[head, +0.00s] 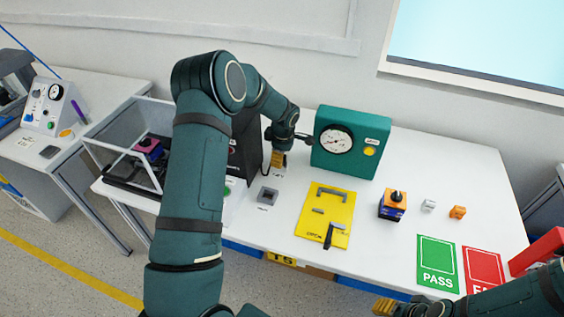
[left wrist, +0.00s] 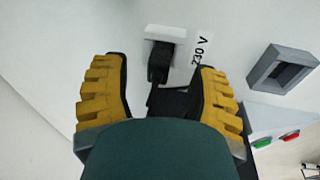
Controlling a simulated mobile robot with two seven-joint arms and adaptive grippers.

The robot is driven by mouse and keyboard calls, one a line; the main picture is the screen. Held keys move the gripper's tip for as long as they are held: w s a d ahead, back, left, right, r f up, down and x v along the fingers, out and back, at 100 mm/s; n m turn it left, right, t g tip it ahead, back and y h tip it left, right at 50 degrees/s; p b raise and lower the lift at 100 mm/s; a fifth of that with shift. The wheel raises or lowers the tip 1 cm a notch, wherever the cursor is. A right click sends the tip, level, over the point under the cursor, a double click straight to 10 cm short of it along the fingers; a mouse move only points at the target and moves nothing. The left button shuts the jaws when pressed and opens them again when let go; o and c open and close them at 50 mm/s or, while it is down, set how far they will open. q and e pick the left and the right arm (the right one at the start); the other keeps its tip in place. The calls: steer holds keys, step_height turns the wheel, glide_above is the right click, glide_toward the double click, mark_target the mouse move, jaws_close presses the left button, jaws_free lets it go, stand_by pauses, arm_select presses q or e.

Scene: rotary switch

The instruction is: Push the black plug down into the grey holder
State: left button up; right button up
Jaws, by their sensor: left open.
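The black plug (left wrist: 159,64) shows in the left wrist view against a white socket piece (left wrist: 166,33) beside a "230 V" label. My left gripper (left wrist: 160,68) is open, its yellow fingers on either side of the plug with gaps to both. In the head view my left gripper (head: 278,158) is pointed down at the table, left of the green gauge box, and the plug cannot be made out there. The grey holder (left wrist: 262,66), a square open frame, lies to the right in the left wrist view. In the head view the holder (head: 262,201) is just in front of my left gripper. My right gripper (head: 383,306) is at the lower right edge.
A green gauge box (head: 370,143) stands behind and right of my left gripper. A yellow mat (head: 313,226) with grey and black parts lies right of the holder. An orange-blue switch block (head: 392,206) and PASS card (head: 437,262) lie farther right.

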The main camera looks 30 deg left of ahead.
arm_select(q)
step_height(320, 180, down, 2)
steer(key=shift+w+a+f, duration=0.1)
steer(key=shift+w+a, duration=0.05)
arm_select(e)
steer(key=shift+f, duration=0.1)
arm_select(q)
jaws_close()
stand_by(0.4)
